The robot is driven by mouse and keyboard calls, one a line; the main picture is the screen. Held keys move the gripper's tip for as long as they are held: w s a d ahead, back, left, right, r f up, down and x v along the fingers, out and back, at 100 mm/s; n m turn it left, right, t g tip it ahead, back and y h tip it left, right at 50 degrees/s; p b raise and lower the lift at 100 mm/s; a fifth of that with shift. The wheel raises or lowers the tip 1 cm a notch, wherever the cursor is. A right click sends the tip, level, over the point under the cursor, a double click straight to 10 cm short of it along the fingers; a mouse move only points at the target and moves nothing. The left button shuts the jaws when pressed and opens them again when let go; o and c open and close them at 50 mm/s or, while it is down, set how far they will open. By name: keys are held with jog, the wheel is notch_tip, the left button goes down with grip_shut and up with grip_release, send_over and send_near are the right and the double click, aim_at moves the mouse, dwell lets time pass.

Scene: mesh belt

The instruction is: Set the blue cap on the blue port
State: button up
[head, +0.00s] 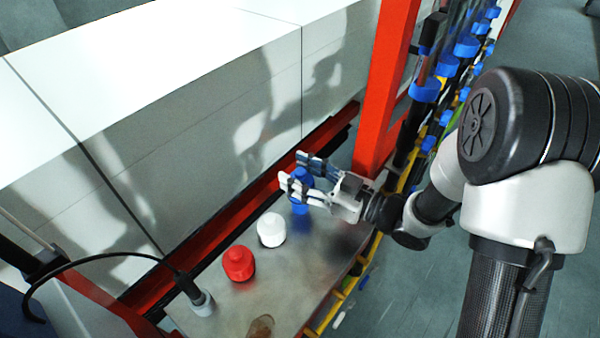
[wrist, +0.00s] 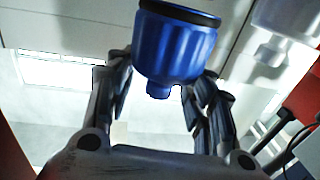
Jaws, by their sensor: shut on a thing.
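My gripper (head: 300,175) is shut on the blue cap (head: 302,191), near the far end of the metal plate. In the wrist view the blue cap (wrist: 178,45) is a ribbed blue cylinder with a dark rim and a small knob, and my fingers (wrist: 160,100) are on either side of it. The fingers partly cover it in the head view. I cannot tell whether its lower end touches the plate. I cannot make out a blue port apart from the cap.
A white cap (head: 271,230) and a red cap (head: 238,263) stand in a row on the metal plate (head: 225,318). A grey piece with a black cable (head: 201,303) is at the near left. A red post (head: 388,85) and a rack of blue-capped parts (head: 425,92) stand close on the right.

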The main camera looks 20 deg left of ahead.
jog(key=shift+f+b, duration=1.05)
jog(key=shift+f, duration=0.2)
jog(key=o, duration=1.3)
jog(key=shift+o, duration=0.2)
notch_tip(320, 180, up, 10)
jog(key=shift+r, duration=0.1)
jog(key=shift+s, duration=0.1)
